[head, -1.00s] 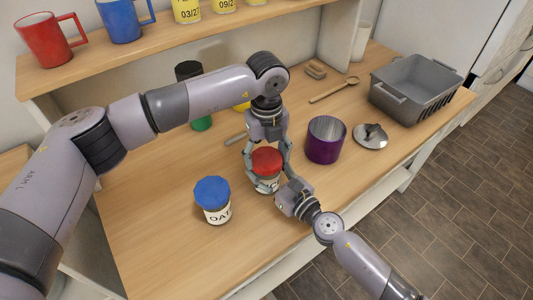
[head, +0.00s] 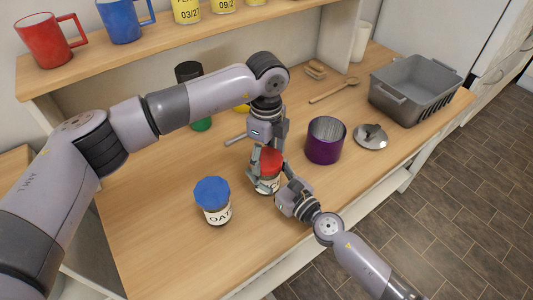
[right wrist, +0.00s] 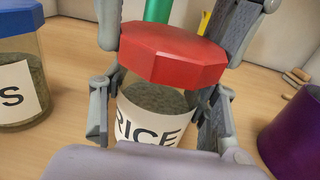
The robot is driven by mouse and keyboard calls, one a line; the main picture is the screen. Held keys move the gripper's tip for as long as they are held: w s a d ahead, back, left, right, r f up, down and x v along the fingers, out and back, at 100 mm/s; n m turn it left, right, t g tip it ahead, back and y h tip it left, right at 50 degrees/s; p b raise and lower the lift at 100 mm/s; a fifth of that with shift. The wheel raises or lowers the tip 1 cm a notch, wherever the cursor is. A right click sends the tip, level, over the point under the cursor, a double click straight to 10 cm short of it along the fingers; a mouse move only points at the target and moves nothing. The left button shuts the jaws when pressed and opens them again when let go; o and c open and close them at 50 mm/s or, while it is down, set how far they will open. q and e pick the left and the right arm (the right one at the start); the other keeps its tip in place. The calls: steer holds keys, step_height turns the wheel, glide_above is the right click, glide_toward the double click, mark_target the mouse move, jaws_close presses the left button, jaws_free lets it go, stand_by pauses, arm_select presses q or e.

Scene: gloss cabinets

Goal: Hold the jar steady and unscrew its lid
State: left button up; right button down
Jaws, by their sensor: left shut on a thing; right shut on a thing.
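The rice jar (head: 267,185) stands upright on the wooden worktop, with a red many-sided lid (head: 271,161) on top. In the right wrist view the lid (right wrist: 173,53) sits over the glass body, which has a white RICE label (right wrist: 150,127) and dark contents. My left gripper (head: 268,158) reaches down from above and is shut on the red lid. My right gripper (head: 270,184) comes in low from the front right and is shut on the jar body, one finger on each side. The fingers hide parts of the lid and jar.
A blue-lidded oats jar (head: 213,200) stands close on the left. A purple canister (head: 325,140) stands on the right, its metal lid (head: 370,136) beside it. A wooden spoon (head: 334,90) and grey basket (head: 415,88) are farther back. The front left worktop is clear.

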mark_target(266, 158)
arm_select(q)
steer(key=shift+r, duration=0.2)
steer(key=shift+r, duration=0.9)
steer(key=shift+r, duration=2)
arm_select(e)
steer(key=c, duration=0.5)
jaws_free()
